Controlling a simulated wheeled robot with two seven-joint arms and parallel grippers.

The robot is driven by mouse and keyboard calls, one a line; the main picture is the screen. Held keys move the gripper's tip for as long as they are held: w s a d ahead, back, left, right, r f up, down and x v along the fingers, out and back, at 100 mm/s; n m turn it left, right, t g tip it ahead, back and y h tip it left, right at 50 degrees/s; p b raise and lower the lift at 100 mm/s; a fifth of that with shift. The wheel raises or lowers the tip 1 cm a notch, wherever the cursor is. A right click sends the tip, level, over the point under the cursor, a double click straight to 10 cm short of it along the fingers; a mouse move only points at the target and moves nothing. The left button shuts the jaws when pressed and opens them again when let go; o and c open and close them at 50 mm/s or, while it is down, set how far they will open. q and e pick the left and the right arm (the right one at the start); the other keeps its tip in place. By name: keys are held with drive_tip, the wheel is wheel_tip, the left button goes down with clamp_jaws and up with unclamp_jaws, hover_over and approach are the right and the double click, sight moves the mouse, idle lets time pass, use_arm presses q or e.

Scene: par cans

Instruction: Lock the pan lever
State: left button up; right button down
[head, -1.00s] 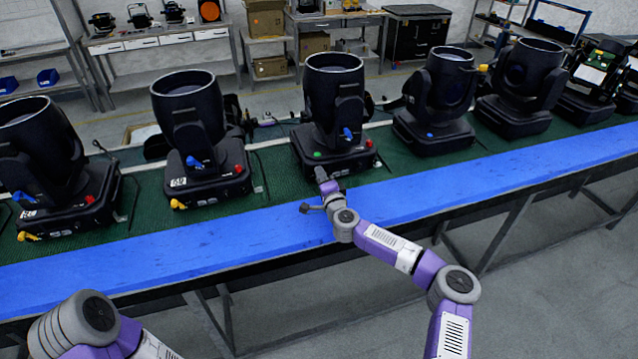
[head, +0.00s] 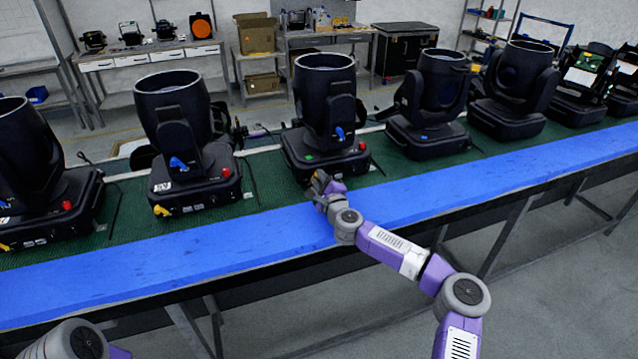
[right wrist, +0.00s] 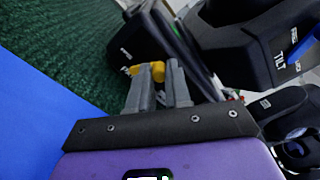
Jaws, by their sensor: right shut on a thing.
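The black moving-head light (head: 325,100) stands in the middle of the bench, on the green mat. Its yellow pan lever (right wrist: 157,72) shows in the right wrist view at a corner of the black base, between the two grey fingers. My right gripper (head: 320,181) is at the front left corner of that base, and its fingers (right wrist: 156,88) are shut on the lever. In the head view the gripper hides the lever. The blue tilt lever (head: 340,133) is higher up on the yoke. My left gripper is out of view.
Similar lights stand to the left (head: 180,110) and right (head: 435,90) in the row. The bare blue strip (head: 250,232) along the bench's front edge is clear. Shelves and a black case (head: 405,48) are behind.

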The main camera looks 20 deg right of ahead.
idle(0.5)
drive_tip(key=c, duration=1.1)
unclamp_jaws()
drive_tip(key=shift+o, duration=0.2)
drive_tip(key=shift+s+d, duration=0.15)
drive_tip(key=shift+s, duration=3.65)
drive_tip(key=shift+f, duration=0.1)
